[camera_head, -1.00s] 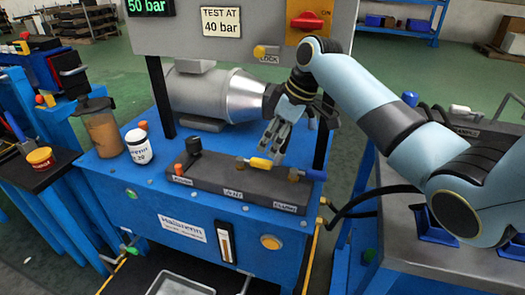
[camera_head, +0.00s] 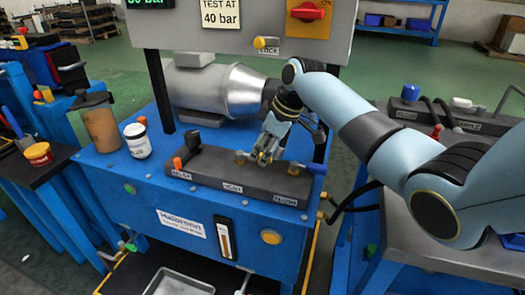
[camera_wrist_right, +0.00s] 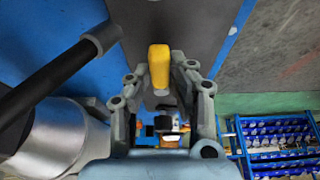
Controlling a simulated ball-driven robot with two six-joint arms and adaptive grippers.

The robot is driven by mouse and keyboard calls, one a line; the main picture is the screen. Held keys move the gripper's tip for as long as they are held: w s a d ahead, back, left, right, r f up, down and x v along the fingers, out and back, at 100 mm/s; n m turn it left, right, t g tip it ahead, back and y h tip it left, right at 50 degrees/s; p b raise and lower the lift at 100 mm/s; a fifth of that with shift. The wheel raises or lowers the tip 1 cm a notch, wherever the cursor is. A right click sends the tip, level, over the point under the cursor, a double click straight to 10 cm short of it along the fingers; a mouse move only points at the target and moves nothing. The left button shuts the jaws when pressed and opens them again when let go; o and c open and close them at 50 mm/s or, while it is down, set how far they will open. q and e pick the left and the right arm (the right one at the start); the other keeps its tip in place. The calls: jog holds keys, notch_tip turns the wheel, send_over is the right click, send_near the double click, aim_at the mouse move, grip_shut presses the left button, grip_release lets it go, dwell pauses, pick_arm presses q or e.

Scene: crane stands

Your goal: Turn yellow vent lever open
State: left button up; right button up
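The yellow vent lever (camera_wrist_right: 159,68) shows in the right wrist view between the fingertips of my right gripper (camera_wrist_right: 158,80). The fingers stand open on both sides of it, with gaps visible. In the head view my right gripper (camera_head: 266,152) points down at the middle of the dark valve block (camera_head: 215,168), above the middle label (camera_head: 232,187). There the fingers mostly cover the lever, so its exact angle is hard to read. My left gripper is not in view.
A white jar (camera_head: 137,141) and a brown jug (camera_head: 100,125) stand left on the blue bench. A silver motor (camera_head: 215,90) is behind.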

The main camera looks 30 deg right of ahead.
grip_shut()
